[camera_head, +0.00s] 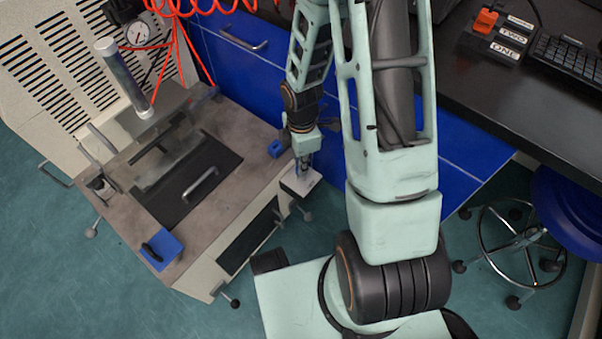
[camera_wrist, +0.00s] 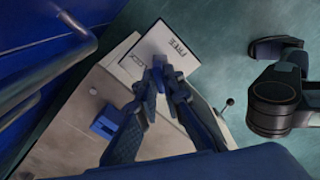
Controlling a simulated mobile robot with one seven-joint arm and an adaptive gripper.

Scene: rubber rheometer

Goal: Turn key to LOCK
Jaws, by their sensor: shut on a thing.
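A small blue key (camera_wrist: 160,72) sits between my fingertips in the wrist view, over a white plate (camera_wrist: 150,48). The plate bears the dark word FREE. My gripper (camera_wrist: 163,82) is shut on the key. In the head view my gripper (camera_head: 303,168) reaches down to the white plate (camera_head: 306,187) at the right corner of the machine. The key's angle is hard to tell, as the fingers cover most of it.
The machine's top (camera_head: 225,125) carries a dark tray with a metal handle (camera_head: 201,185) and a blue block (camera_head: 161,250). Another blue block (camera_wrist: 108,122) lies beside my fingers. Blue drawers (camera_head: 240,60) stand close behind. A stool (camera_head: 570,215) is at the right.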

